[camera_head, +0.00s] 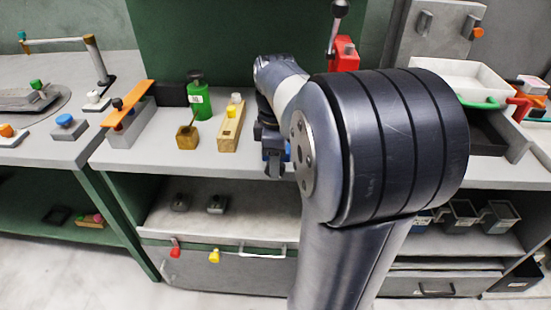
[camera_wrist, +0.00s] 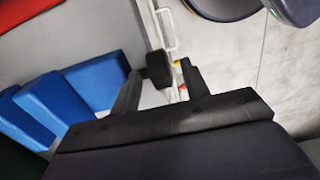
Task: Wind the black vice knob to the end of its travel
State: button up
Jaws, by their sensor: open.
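The black vice knob (camera_wrist: 158,68) shows in the wrist view as a dark, rounded piece between my fingertips, close to the left finger. Whether a finger touches it is unclear. My gripper (camera_wrist: 165,75) is open around it. Blue blocks (camera_wrist: 93,80), seemingly the vice body, lie to the left of the fingers. In the head view my gripper (camera_head: 275,168) is at the front edge of the counter beside a small patch of blue (camera_head: 272,146). My arm hides most of the vice there, and I cannot pick out the knob in that view.
The counter (camera_head: 250,165) holds a green piece with a black top (camera_head: 200,98), wooden blocks (camera_head: 230,127) and a grey block with an orange bar (camera_head: 130,113). A red device (camera_head: 345,53) stands behind my arm. Below are a shelf and a drawer (camera_head: 235,268).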

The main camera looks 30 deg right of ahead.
jog(key=shift+c, duration=0.3)
grip_shut()
jog(key=shift+s+d+y, duration=0.1)
jog(key=shift+y, duration=0.2)
